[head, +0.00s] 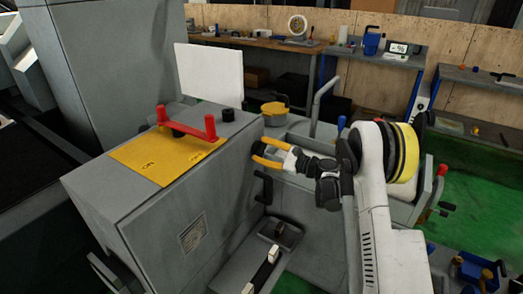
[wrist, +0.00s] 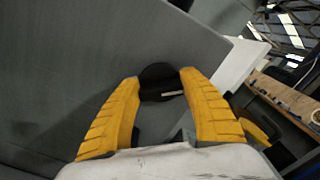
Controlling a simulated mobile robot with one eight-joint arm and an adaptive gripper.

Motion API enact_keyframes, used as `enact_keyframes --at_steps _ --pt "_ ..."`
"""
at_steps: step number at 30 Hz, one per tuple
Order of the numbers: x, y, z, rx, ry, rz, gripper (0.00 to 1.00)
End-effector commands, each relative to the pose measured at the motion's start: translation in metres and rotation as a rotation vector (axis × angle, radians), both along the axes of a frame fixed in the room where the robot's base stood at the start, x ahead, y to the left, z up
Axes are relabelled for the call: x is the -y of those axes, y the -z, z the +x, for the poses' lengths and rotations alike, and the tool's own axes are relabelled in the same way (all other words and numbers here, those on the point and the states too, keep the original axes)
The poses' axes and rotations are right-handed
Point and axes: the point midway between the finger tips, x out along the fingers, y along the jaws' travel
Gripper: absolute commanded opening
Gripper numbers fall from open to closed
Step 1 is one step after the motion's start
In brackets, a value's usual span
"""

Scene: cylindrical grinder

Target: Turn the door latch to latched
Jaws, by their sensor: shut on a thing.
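The door latch is a round black knob (wrist: 158,76) with a pale bar mark, on the grey face of the machine cabinet. In the wrist view it sits between the tips of my two yellow fingers. My gripper (head: 259,149) reaches in from the right to the cabinet's side face in the head view and is shut on the knob. The fingers also show in the wrist view (wrist: 159,80), one on each side of the knob. In the head view the knob is mostly hidden by the fingers, and I cannot tell which marked position its bar points to.
A black handle (head: 263,187) sits below my gripper on the same face. A white panel (head: 210,72) stands behind. Workbenches line the back wall.

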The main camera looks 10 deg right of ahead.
Motion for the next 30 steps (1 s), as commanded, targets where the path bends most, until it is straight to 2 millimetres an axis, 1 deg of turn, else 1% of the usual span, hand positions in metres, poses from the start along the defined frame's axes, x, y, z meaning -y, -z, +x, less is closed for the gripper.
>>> enact_keyframes --at_steps 18,30 --pt "-0.0016 0.0026 -0.0011 0.407 0.001 -0.406 0.2" --pt "-0.0018 0.004 -0.0014 0.596 0.001 -0.595 0.2"
